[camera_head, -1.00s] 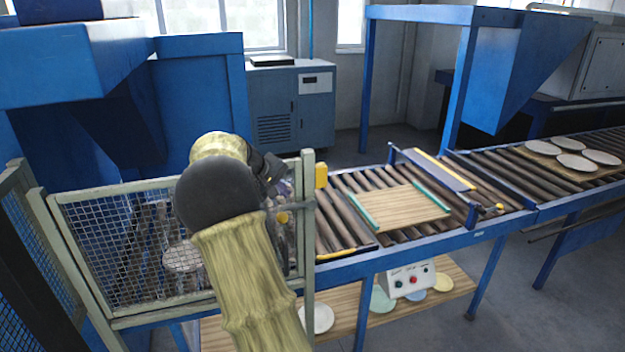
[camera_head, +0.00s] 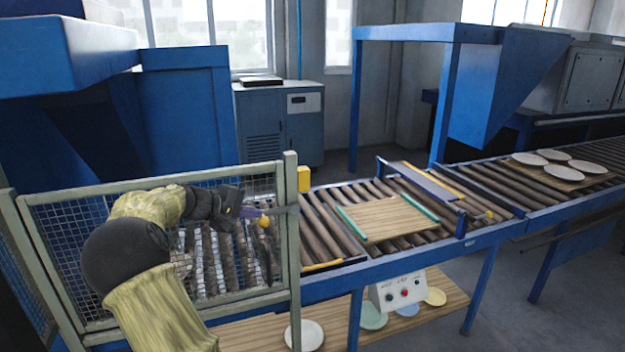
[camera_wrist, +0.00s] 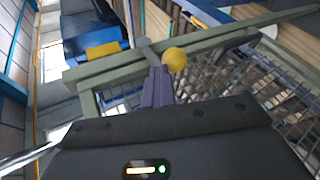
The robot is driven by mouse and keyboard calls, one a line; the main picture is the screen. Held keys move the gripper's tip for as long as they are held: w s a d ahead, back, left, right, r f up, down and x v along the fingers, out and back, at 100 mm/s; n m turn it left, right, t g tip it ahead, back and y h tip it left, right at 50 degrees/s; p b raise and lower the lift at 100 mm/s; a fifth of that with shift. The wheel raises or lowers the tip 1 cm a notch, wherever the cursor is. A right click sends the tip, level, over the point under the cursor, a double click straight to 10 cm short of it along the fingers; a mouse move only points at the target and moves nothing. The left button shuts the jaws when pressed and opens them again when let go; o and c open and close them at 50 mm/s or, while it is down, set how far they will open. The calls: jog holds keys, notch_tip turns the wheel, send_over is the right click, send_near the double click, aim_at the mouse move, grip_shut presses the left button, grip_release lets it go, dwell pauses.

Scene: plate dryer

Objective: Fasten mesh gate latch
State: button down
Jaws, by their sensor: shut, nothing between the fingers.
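The mesh gate (camera_head: 240,297) is a pale green frame with wire mesh, at the left of the head view. It stands against its upright post (camera_head: 291,230). The latch has a grey bar (camera_head: 284,210) and a yellow knob (camera_head: 264,221) near the post. My gripper (camera_head: 258,212) is shut and empty, with its tips close beside the knob. In the wrist view the purple-grey fingers (camera_wrist: 158,88) are together, just left of the yellow knob (camera_wrist: 175,60). The grey bar (camera_wrist: 148,53) lies beyond the fingertips. Whether they touch it I cannot tell.
A yellow block (camera_head: 304,178) sits by the post top. Right of it, the roller conveyor (camera_head: 330,225) carries a wooden board (camera_head: 386,219) and, farther off, several plates (camera_head: 570,165). A control box (camera_head: 398,288) stands on the shelf below. Blue machinery (camera_head: 185,110) is behind the gate.

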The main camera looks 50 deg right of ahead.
jog(key=shift+a+f, duration=0.1)
jog(key=shift+f, duration=0.3)
jog(key=w+a+r+p, duration=0.1)
jog(key=w+a+r, duration=0.2)
jog(key=a+r, duration=0.5)
jog(key=shift+a+r, duration=0.35)
jog(key=shift+a, duration=0.2)
dwell(0.6)
